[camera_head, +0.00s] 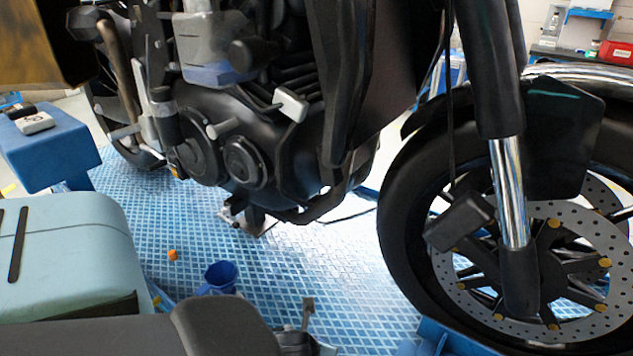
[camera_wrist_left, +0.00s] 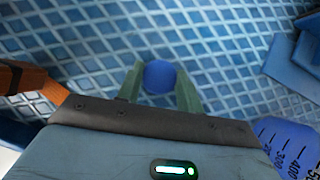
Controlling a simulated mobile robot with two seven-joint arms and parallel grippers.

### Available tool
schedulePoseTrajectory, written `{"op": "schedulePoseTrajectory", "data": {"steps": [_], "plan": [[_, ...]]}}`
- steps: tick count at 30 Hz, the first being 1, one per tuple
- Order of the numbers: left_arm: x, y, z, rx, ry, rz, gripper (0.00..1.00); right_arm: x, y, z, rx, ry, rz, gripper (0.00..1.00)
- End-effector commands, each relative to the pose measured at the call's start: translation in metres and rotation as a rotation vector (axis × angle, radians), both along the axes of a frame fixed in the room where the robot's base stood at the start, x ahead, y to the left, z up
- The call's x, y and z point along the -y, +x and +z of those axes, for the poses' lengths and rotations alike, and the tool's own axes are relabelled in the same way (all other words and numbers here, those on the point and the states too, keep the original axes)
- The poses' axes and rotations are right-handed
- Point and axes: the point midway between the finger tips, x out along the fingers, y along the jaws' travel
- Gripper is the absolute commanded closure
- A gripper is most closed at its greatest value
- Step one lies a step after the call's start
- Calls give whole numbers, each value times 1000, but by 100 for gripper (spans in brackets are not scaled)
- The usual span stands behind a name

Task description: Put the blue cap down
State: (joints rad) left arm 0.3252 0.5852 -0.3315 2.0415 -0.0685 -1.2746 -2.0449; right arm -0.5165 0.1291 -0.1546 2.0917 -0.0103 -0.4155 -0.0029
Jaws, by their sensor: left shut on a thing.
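The round blue cap (camera_wrist_left: 158,77) sits between the two greenish fingers of my left gripper (camera_wrist_left: 159,88) in the left wrist view. The fingers are shut on it, with the blue patterned floor behind. How high it is above the floor I cannot tell. In the head view part of my left gripper (camera_head: 304,325) shows at the bottom edge, and the cap cannot be made out there. My right gripper is not in view.
A blue container (camera_head: 220,277) and a small orange item (camera_head: 172,255) are on the patterned floor (camera_head: 330,285). A blue graduated vessel (camera_wrist_left: 285,145) is beside my left gripper. The motorcycle's engine (camera_head: 240,150) and front wheel (camera_head: 400,220) stand beyond and right.

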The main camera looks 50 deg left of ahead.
Motion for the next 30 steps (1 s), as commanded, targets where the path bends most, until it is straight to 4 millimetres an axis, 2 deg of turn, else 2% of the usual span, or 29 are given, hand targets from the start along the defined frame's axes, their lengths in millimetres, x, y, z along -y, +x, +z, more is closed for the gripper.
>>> {"op": "schedulePoseTrajectory", "data": {"steps": [4, 5, 9, 20, 25, 30], "plan": [[0, 0, -1, 0, 1, 1, 96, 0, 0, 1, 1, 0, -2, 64], [0, 0, -2, 0, 0, 1, 61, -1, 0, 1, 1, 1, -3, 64], [0, 0, -1, 0, 0, 1, 43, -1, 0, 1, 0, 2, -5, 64], [0, 0, 1, 0, 0, 0, 42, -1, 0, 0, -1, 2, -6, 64], [5, -10, 20, 2, 1, -2, 42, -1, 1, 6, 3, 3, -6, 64], [14, -26, 50, 2, 0, -3, 42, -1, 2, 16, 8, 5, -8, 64]]}}
